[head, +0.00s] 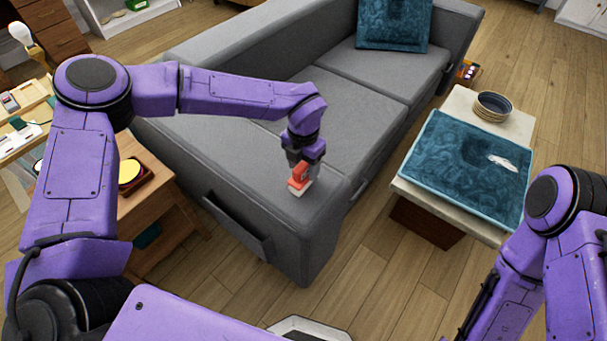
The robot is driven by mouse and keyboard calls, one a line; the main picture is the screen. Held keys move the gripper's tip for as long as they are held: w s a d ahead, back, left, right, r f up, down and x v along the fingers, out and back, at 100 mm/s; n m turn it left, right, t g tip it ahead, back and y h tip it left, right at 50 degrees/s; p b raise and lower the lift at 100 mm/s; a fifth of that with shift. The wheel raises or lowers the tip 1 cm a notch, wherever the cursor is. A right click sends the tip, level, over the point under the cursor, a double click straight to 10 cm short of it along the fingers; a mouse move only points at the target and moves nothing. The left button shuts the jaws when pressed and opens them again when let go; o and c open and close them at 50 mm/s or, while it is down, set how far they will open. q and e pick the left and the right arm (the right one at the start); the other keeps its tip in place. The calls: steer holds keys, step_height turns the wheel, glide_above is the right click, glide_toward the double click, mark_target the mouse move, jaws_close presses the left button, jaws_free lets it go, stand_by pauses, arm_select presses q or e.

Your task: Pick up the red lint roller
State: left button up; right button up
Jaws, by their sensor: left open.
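The red lint roller (299,181), with a pale lower edge, is at the near arm of the grey sofa (232,190). My left gripper (303,164) points down right at the roller, with its jaws open. The fingertips overlap the roller in the picture, and I cannot tell whether they touch it. The roller's upper part is partly hidden by the gripper. My right arm shows at the right edge, but its gripper is out of view.
A wooden side table (160,195) stands left of the sofa. Wood floor lies open between sofa and coffee table.

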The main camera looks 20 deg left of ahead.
arm_select(q)
jaws_close()
